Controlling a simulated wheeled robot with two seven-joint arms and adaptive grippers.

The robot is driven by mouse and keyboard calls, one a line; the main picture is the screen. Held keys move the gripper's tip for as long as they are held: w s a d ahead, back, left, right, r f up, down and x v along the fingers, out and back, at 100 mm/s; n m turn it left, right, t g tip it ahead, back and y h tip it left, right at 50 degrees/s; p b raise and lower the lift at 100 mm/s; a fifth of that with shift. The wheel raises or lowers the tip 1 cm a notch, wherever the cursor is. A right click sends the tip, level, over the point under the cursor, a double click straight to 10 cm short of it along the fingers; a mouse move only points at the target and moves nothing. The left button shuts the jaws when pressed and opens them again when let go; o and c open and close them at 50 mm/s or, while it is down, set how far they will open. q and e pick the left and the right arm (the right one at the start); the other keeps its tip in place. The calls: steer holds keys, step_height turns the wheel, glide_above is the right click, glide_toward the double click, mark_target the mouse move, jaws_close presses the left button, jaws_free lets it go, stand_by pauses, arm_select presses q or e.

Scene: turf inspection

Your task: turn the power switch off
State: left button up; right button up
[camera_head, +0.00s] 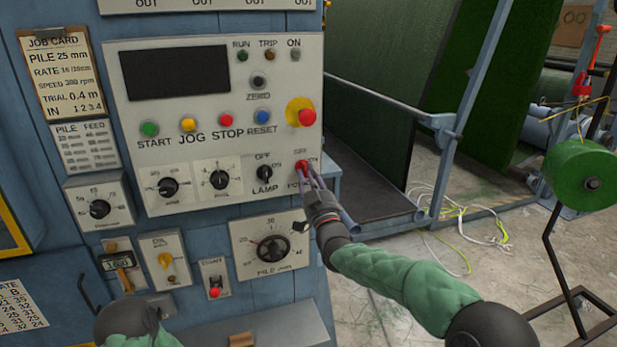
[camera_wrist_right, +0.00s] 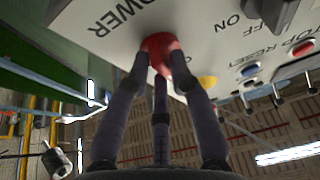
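The power switch (camera_head: 302,166) is a small red knob at the lower right of the light grey control panel (camera_head: 205,200), with an OFF label above it and POWER below. My right gripper (camera_head: 307,175) reaches it from below right. In the right wrist view the fingers of the gripper (camera_wrist_right: 160,72) stand around the red knob (camera_wrist_right: 160,46), their tips against its sides. Its pointer is hidden, so I cannot tell its setting. Part of my left arm shows at the bottom left of the head view; its fingers are not clear.
The black LAMP knob (camera_head: 264,173) sits just left of the power switch. A red stop button on a yellow plate (camera_head: 300,112) is above it. A green reel (camera_head: 584,175) stands on the right, with loose cables on the floor.

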steer(key=shift+o, duration=1)
steer(key=v, duration=1.2)
